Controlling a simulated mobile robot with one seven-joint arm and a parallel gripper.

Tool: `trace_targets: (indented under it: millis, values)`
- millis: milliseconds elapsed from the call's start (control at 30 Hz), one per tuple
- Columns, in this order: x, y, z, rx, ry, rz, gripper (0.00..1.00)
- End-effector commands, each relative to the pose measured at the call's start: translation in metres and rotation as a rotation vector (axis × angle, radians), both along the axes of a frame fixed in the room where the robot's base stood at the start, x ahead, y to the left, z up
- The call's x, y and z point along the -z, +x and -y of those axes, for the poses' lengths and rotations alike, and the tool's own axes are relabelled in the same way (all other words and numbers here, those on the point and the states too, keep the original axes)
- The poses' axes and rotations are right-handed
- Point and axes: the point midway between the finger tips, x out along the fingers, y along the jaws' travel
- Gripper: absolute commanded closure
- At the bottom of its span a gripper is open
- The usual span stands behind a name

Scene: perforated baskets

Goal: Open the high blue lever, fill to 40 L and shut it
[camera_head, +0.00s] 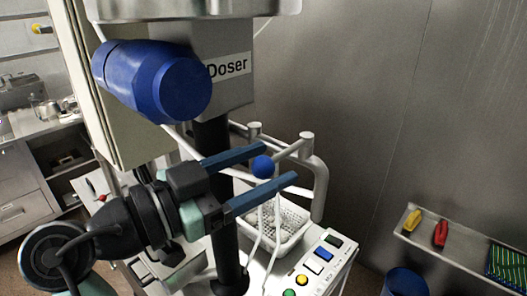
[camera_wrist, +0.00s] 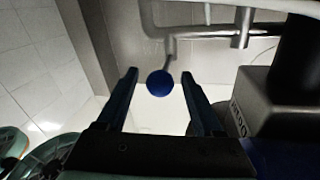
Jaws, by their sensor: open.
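The blue lever (camera_head: 263,167) has a round blue knob on a thin metal stem, set on pipework in front of the machine. In the wrist view the knob (camera_wrist: 159,83) sits between my two fingers, nearer their tips. My gripper (camera_head: 281,164) is open, with one finger on each side of the knob and a visible gap to each. The machine's grey housing (camera_head: 236,82) is labelled "Doser". No litre reading shows in either view.
A white perforated basket (camera_head: 285,226) stands below the pipes. A control panel (camera_head: 318,262) with coloured buttons lies in front of it. A large blue cylinder (camera_head: 150,80) juts out above my gripper. A shelf (camera_head: 440,250) with red and yellow items is at the right.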

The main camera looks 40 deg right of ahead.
Motion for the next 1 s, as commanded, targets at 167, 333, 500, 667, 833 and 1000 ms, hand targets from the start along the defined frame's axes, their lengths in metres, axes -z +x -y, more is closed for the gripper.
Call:
trace_targets:
  millis: [167,333,500,667,833,1000]
  values:
    - [0.0005,-0.0006,0.0043,0.000,0.000,-0.001,0.31]
    - [0.0007,-0.0005,0.0039,0.000,0.000,0.000,0.33]
    - [0.0005,-0.0004,0.0037,0.000,0.000,0.000,0.64]
    - [0.0004,-0.0004,0.0036,-0.001,0.000,0.000,0.93]
    - [0.0004,-0.0003,0.0035,-0.001,0.000,0.000,1.00]
    - [0.0003,-0.0003,0.0034,-0.001,0.000,0.000,1.00]
